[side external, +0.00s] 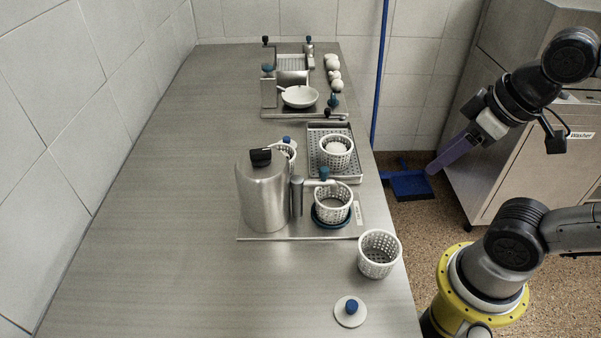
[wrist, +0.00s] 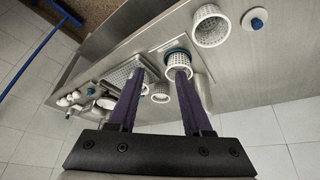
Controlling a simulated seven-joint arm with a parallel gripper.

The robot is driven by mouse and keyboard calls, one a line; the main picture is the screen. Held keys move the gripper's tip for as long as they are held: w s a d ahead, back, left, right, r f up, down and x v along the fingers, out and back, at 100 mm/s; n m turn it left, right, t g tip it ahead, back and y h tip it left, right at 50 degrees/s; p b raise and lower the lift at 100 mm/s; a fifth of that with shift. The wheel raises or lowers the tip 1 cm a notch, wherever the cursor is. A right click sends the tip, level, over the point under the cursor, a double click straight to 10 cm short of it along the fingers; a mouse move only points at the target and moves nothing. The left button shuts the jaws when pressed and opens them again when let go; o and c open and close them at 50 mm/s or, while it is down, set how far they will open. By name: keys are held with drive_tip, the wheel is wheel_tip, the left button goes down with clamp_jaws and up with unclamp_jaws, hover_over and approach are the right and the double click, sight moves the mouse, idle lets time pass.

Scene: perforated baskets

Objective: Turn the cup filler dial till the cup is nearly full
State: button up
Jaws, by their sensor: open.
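I cannot tell for sure which knob is the dial. A white perforated cup (side external: 333,204) stands upright under the spout on a blue ring (side external: 331,222); its contents are not clear. The cup also shows in the wrist view (wrist: 178,61), just beyond the fingertips. My gripper (side external: 431,170) is open and empty, off the right side of the counter, apart from the filler. Its two purple fingers show in the wrist view (wrist: 158,74).
An empty perforated basket (side external: 379,254) and a white lid with a blue knob (side external: 350,311) stand nearer. Behind the filler are a steel tray (side external: 350,171) with a basket (side external: 337,151), and a station with a white bowl (side external: 299,97). The counter's left side is clear.

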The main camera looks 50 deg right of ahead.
drive_tip(key=w+a+r+n, duration=0.1)
drive_tip(key=w+r+n, duration=0.3)
drive_tip(key=r, duration=0.7)
drive_tip(key=w+a+r+n+g, duration=0.25)
drive_tip(key=w+r, duration=0.25)
drive_tip(key=w, duration=0.3)
drive_tip(key=n+g, duration=0.3)
drive_tip(key=n, duration=0.1)
hover_over(260, 150)
wheel_tip(260, 150, down, 6)
drive_tip(key=shift+m+t, duration=0.25)
wheel_tip(260, 150, down, 13)
drive_tip(key=shift+f, duration=0.1)
clamp_jaws()
